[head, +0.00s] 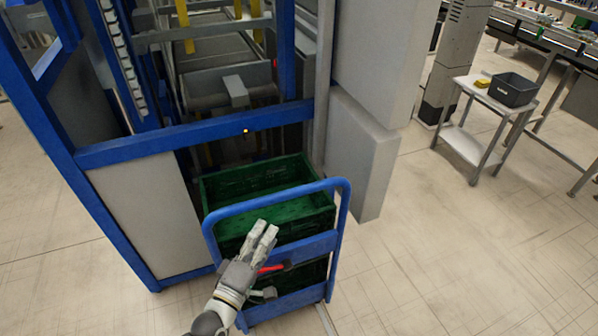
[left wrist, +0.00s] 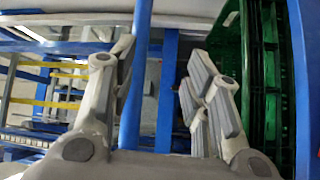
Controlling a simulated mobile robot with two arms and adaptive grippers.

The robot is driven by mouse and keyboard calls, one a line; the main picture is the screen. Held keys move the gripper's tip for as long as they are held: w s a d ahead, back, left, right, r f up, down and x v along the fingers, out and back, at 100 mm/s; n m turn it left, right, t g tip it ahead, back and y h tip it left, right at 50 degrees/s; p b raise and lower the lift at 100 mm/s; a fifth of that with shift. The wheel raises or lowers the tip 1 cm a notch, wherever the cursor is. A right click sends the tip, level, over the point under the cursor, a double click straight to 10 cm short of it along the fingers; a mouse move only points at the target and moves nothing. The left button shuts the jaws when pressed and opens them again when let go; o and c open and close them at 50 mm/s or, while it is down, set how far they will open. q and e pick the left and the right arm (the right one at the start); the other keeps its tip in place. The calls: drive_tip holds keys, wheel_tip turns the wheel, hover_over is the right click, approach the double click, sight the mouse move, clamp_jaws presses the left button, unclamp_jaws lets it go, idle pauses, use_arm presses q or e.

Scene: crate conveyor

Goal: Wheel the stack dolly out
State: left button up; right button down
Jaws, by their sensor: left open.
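The stack dolly (head: 338,262) has a blue tubular handle frame and stands at the mouth of the blue machine frame. A green crate (head: 240,182) sits on top of its stack, with more green lower down behind the frame. My left gripper (head: 263,238) is open in front of the handle frame, below its top bar in the head view. In the left wrist view, a blue bar (left wrist: 136,75) runs between the spread fingers of the left gripper (left wrist: 160,85); I cannot tell whether they touch it. A green crate wall (left wrist: 263,85) shows at the right. My right gripper is not in view.
The blue machine frame (head: 190,140) and grey panels (head: 362,150) flank the dolly. A red lever (head: 271,268) shows by my left wrist. A small table (head: 466,145) holding a black bin (head: 513,90) stands at the right. The floor at the right front is clear.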

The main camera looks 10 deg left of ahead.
sight(282, 201)
use_arm(q)
drive_tip(key=shift+t, duration=0.3)
drive_tip(key=w+r, duration=0.1)
drive_tip(key=w, duration=0.2)
drive_tip(key=w+d+r+p, duration=0.1)
drive_tip(key=w, duration=0.2)
drive_tip(key=w+d+r, duration=0.1)
drive_tip(key=w, duration=0.2)
drive_tip(key=shift+d+r+p, duration=0.15)
drive_tip(key=shift+r+p, duration=0.2)
drive_tip(key=shift+p, duration=0.05)
drive_tip(key=shift+w+d+r, duration=0.1)
drive_tip(key=shift+w+d, duration=0.05)
drive_tip(key=shift+w, duration=0.65)
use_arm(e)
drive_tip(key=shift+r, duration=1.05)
use_arm(q)
drive_tip(key=shift+c, duration=0.4)
drive_tip(key=c, duration=0.7)
clamp_jaws()
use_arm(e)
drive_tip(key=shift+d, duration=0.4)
